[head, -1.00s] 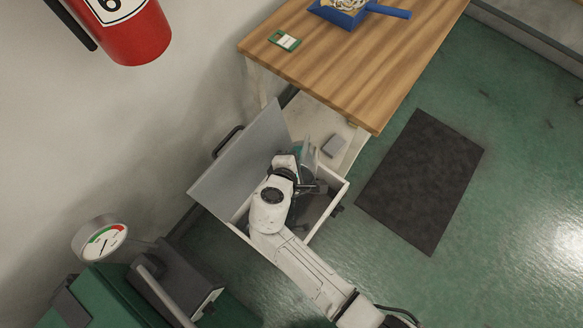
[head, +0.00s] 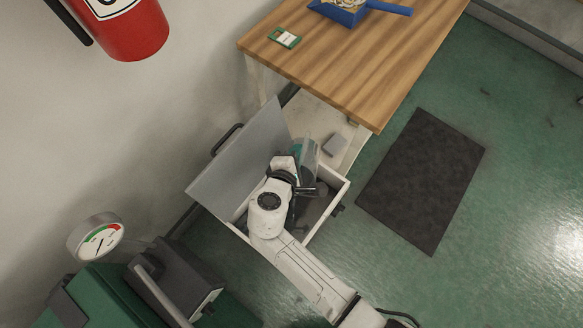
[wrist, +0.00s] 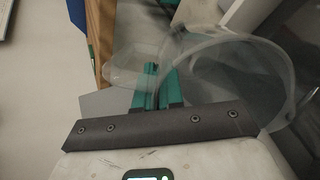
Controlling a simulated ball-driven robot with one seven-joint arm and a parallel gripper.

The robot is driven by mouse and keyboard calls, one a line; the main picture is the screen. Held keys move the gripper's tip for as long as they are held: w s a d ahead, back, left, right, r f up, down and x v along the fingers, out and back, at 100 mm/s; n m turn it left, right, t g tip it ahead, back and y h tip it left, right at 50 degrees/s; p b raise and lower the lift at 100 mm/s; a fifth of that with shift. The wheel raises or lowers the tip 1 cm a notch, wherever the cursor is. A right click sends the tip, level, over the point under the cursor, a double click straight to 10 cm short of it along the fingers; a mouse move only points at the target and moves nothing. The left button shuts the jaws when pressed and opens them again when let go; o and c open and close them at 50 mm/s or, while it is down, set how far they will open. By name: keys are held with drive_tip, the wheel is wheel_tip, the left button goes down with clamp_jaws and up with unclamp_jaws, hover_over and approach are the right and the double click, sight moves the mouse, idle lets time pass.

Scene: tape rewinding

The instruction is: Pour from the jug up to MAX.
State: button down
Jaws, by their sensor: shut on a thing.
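A clear, greyish jug (wrist: 240,80) fills the right of the wrist view, tilted, with its curved rim showing. In the head view the jug (head: 309,155) shows partly behind my wrist, over the open drawer. My gripper (wrist: 157,85) has teal fingers, closed together at the jug's left side; the exact hold on its handle is hard to make out. A pale see-through container (wrist: 130,66) shows just beyond the fingers in the wrist view. I cannot see a MAX mark or a liquid level.
The white drawer (head: 325,215) surrounds my gripper, with a raised grey panel (head: 235,160) close on the left. A small grey block (head: 335,146) lies behind it. The wooden bench (head: 350,65) holds a blue dustpan (head: 345,15) and a green-edged card (head: 285,38). Open floor with a dark mat (head: 420,180) lies right.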

drive_tip(key=shift+s+r+t+b, duration=0.3)
drive_tip(key=shift+r+t+b, duration=0.25)
drive_tip(key=shift+b, duration=0.35)
idle(1.4)
idle(0.7)
